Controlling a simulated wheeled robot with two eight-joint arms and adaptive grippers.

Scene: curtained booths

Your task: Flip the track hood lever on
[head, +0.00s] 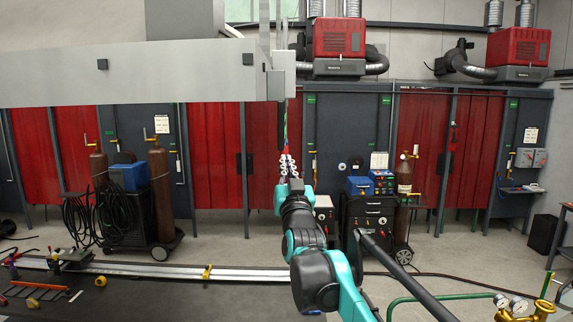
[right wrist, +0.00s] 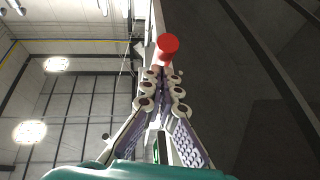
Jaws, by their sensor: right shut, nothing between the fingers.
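My right gripper (head: 287,162) is raised in the middle of the head view, with its fingers pointing up, below the right end of the long grey hood (head: 190,75). In the right wrist view the fingers (right wrist: 161,78) are closed together and empty. A red round-ended knob (right wrist: 167,47), which looks like the lever's end, shows just beyond the fingertips. I cannot tell whether the fingertips touch it. The rest of the lever is hidden or too small to make out. My left gripper is not in view.
Red-curtained booths (head: 215,155) line the back wall. A welding cart (head: 370,215) stands behind my right arm, and gas cylinders (head: 161,195) stand at left. A metal rail (head: 150,270) crosses the left foreground near scattered tools.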

